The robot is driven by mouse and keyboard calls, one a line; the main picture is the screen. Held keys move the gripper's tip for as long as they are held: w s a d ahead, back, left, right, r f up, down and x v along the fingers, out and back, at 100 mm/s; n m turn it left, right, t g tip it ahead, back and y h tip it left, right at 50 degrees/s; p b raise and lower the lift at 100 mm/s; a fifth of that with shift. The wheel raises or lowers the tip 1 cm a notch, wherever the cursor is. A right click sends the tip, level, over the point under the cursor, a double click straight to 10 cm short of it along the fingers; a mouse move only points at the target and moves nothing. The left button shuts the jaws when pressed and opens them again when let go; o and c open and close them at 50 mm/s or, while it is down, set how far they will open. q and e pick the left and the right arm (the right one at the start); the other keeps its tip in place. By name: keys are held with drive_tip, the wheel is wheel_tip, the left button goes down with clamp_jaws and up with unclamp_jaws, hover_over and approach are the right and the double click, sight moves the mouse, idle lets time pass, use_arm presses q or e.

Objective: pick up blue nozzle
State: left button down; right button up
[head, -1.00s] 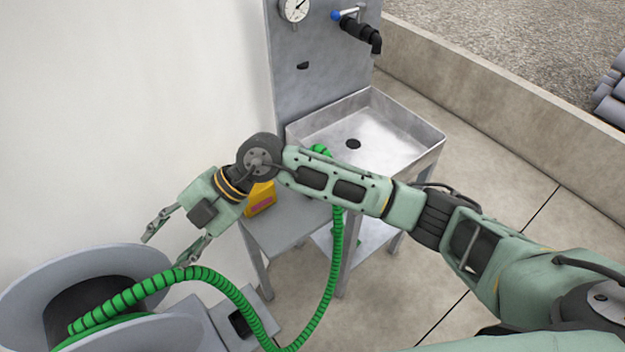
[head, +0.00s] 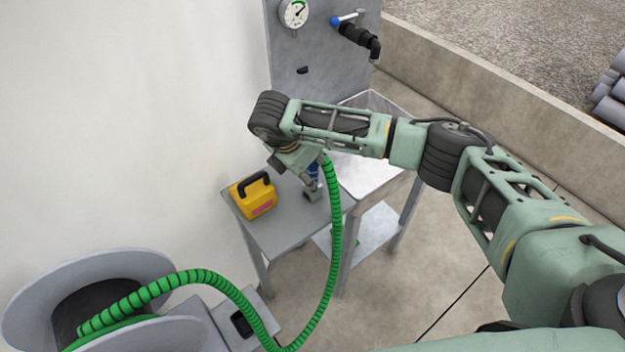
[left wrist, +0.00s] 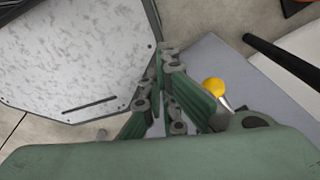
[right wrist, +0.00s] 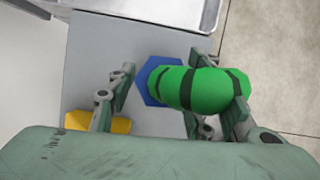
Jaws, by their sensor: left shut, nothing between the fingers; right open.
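The blue nozzle (head: 314,173) stands on the grey side table, with the green hose (head: 336,215) running from its upper end. In the right wrist view the nozzle's blue hexagonal part (right wrist: 150,82) shows below the green hose end (right wrist: 205,91). My right gripper (head: 306,184) points down there. It is open, with its fingers (right wrist: 177,92) on either side of the nozzle and hose end. Contact cannot be told. My left gripper (left wrist: 168,60) is shut and empty in the left wrist view, and is out of the head view.
A yellow box with a black handle (head: 253,198) stands left of the nozzle on the side table (head: 285,238). A metal sink (head: 368,178) is behind and to the right. The hose loops down to a grey reel (head: 30,312) at front left. The wall is close on the left.

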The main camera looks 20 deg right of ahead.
drive_tip(key=shift+x, duration=1.05)
clamp_jaws()
